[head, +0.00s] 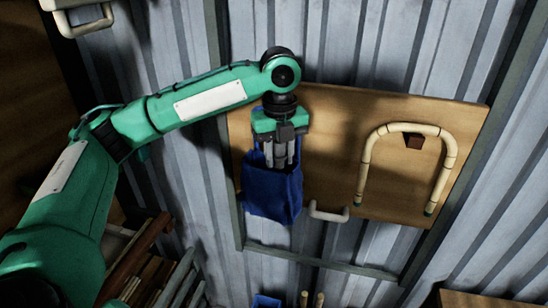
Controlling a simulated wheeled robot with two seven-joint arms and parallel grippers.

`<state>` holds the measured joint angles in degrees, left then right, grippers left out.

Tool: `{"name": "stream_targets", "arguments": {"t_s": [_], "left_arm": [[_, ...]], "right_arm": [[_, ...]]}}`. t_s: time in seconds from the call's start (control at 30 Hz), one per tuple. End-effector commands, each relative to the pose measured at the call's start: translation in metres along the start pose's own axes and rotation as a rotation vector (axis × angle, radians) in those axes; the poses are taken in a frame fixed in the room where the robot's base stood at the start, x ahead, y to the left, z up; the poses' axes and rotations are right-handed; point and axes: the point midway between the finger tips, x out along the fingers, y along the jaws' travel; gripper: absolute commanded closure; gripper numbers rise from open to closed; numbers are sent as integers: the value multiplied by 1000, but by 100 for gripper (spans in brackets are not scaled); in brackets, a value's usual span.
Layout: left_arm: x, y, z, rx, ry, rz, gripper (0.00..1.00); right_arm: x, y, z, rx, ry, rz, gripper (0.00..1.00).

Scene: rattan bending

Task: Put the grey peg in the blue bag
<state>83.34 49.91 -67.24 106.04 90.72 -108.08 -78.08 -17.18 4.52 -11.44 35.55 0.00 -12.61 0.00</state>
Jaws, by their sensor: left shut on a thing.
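The blue bag (272,194) hangs against the wooden board, with its open top facing up. My left gripper (280,158) points down at the mouth of the bag, with its fingertips at or just inside the rim. It is shut on the grey peg (280,156), a short grey cylinder seen between the fingers. The bag's front partly hides the lower end, so I cannot tell how deep the peg reaches. My right gripper is not in view.
A wooden board (335,170) is mounted on the corrugated metal wall. A bent rattan piece (364,165) hangs around a dark block (415,141) at right. A white handle (328,213) is right of the bag. Wood strips (150,265) stand at lower left.

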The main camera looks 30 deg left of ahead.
Motion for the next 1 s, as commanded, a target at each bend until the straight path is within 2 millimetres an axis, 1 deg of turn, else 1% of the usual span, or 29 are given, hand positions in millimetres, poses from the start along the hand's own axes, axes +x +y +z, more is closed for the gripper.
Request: {"name": "stream_targets", "arguments": {"t_s": [0.4,0.43,0.53,0.57,0.87,1.0], "left_arm": [[1,-3,2,-1,0,0,91],[1,-3,2,0,0,0,66],[1,-3,2,0,0,0,46],[1,-3,2,0,0,0,44],[-1,-3,2,0,0,-1,44],[-12,-4,3,-1,-1,-2,44]], "right_arm": [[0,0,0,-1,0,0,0],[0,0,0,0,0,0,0],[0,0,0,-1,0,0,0],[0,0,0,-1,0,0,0],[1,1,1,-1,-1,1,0],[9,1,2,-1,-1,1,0]]}}
